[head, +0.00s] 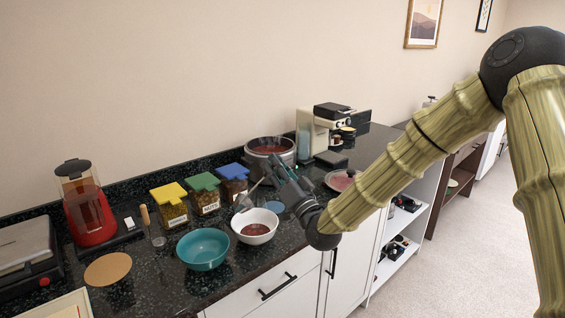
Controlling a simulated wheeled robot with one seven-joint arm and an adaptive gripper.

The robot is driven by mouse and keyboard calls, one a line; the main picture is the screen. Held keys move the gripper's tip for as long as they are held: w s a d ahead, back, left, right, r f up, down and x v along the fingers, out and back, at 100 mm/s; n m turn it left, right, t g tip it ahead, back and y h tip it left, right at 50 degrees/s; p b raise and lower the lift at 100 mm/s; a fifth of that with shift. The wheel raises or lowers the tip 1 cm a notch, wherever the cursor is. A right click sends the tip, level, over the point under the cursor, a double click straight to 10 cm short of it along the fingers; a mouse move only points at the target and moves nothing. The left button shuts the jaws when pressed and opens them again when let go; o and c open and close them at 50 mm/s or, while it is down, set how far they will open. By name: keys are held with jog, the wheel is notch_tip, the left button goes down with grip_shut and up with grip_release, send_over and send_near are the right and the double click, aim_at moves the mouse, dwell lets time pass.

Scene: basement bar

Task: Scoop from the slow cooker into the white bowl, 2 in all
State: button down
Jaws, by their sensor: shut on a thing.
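The slow cooker (282,157) stands open at the back of the counter, with red-brown food inside and faint steam above. The white bowl (272,235) sits near the counter's front edge and holds some red-brown food. My gripper (275,172) is shut on a grey ladle (245,199), between the slow cooker and the white bowl. The ladle slants down to the left, its head over the back left of the white bowl. Whether the ladle's head holds food is too small to tell.
A teal bowl (203,252) stands left of the white bowl. Jars with yellow (170,193), green (202,182) and blue (232,171) lids line the wall. A red appliance (88,214) is at left, a coffee machine (322,128) behind right. A round lid (340,181) lies right of my gripper.

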jog(key=shift+a+r+n+g+p, duration=0.45)
jog(key=shift+a+n+p, duration=0.3)
jog(key=shift+p, duration=0.1)
jog(key=shift+a+r+n+g+p, duration=0.45)
jog(key=shift+a+n+p, duration=0.25)
jog(key=shift+p, duration=0.2)
jog(key=shift+a+r+n+g+p, duration=0.35)
jog(key=shift+a+n+g+p, duration=0.15)
jog(key=shift+a+n+p, duration=0.25)
jog(key=shift+s+a+f, duration=0.1)
jog(key=shift+a+f, duration=0.1)
jog(key=shift+a, duration=0.2)
jog(key=shift+a+r+n+g+h+p, duration=0.2)
jog(key=shift+a+n+g+p, duration=0.3)
jog(key=shift+a+n, duration=0.35)
jog(key=shift+a+r+n+g+h+p, duration=0.1)
jog(key=shift+a+r+n+g+p, duration=0.35)
jog(key=shift+a, duration=0.6)
jog(key=shift+a+r+n+g+h+p, duration=0.15)
jog(key=shift+a+n+g+p, duration=0.2)
jog(key=shift+a+n+p, duration=0.4)
jog(key=shift+a, duration=0.1)
